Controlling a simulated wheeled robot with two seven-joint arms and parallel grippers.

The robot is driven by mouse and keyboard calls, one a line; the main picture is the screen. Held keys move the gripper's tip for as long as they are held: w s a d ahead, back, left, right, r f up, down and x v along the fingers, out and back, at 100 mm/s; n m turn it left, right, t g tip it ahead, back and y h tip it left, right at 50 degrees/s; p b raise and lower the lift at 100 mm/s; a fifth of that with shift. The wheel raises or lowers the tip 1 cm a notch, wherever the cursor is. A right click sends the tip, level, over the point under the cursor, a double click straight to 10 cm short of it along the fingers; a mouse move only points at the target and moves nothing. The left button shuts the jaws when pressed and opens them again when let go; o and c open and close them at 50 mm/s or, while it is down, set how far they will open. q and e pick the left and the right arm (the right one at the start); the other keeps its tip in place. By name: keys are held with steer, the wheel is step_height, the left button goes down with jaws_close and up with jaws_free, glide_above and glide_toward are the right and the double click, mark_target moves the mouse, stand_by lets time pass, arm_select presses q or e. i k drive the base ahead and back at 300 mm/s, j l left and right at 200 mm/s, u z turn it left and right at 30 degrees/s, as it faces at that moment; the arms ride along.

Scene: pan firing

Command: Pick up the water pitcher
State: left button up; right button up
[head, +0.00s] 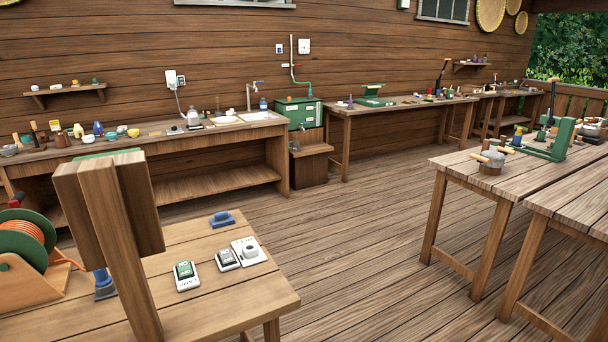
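I cannot pick out a water pitcher with certainty. The long wooden counter (200,187) along the back wall holds many small vessels. Among them are a small blue vessel (98,128), a brown jug-like vessel (62,140) and a pale grey container (193,119). They are too small and far off to tell which, if any, is the pitcher. Neither of my grippers shows in the head view.
Tables with a grey pot (490,168) and a green frame (556,143) stand at right. The middle floor is clear.

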mark_target(295, 147)
steer(key=i+l+z, duration=0.55)
steer(key=i+z, duration=0.85)
steer(key=i+u, duration=0.45)
steer(key=i, duration=0.15)
steer(key=i+l+u, duration=0.3)
steer(key=i+u, duration=0.15)
steer(key=i, duration=0.15)
steer(key=i+j+u, duration=0.2)
steer(key=i+u, duration=0.2)
steer(key=i, duration=0.4)
steer(key=i+u, duration=0.4)
steer(key=i, duration=0.4)
steer(key=i+z, duration=0.3)
steer(key=i, duration=1.75)
steer(key=i+u, duration=0.1)
steer(key=i, duration=0.5)
steer(key=i+l+u, duration=0.1)
steer(key=i, duration=0.5)
steer(key=i+l+u, duration=0.1)
steer(key=i, duration=0.5)
